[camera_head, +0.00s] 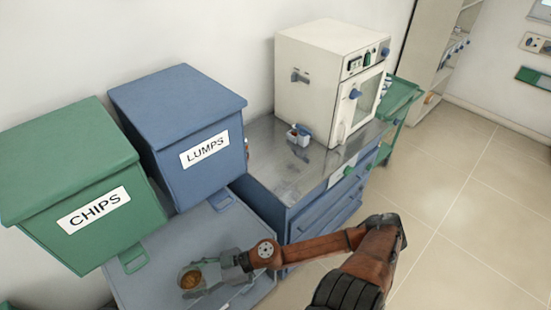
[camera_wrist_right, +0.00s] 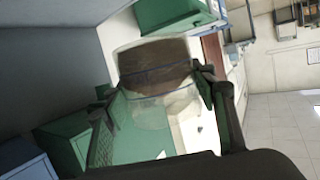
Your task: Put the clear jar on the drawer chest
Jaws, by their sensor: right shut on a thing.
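The clear jar (camera_head: 190,279) has brown contents and is at the lower middle of the head view, in front of the bins. It also shows in the wrist view (camera_wrist_right: 156,68), between the fingers. My right gripper (camera_head: 203,275) is shut on the jar; its fingers (camera_wrist_right: 155,92) lie on either side of it. The jar appears over the blue-grey surface; I cannot tell if it touches it. The drawer chest (camera_head: 318,210) is blue with a grey metal top (camera_head: 272,150), right of the jar and behind my right arm. My left gripper is not in view.
A white furnace (camera_head: 325,80) stands on the back of the chest top. Small containers (camera_head: 298,135) sit beside it. The front left of the top is bare. A green CHIPS bin (camera_head: 75,165) and blue LUMPS bin (camera_head: 180,110) stand on the blue-grey surface (camera_head: 135,285).

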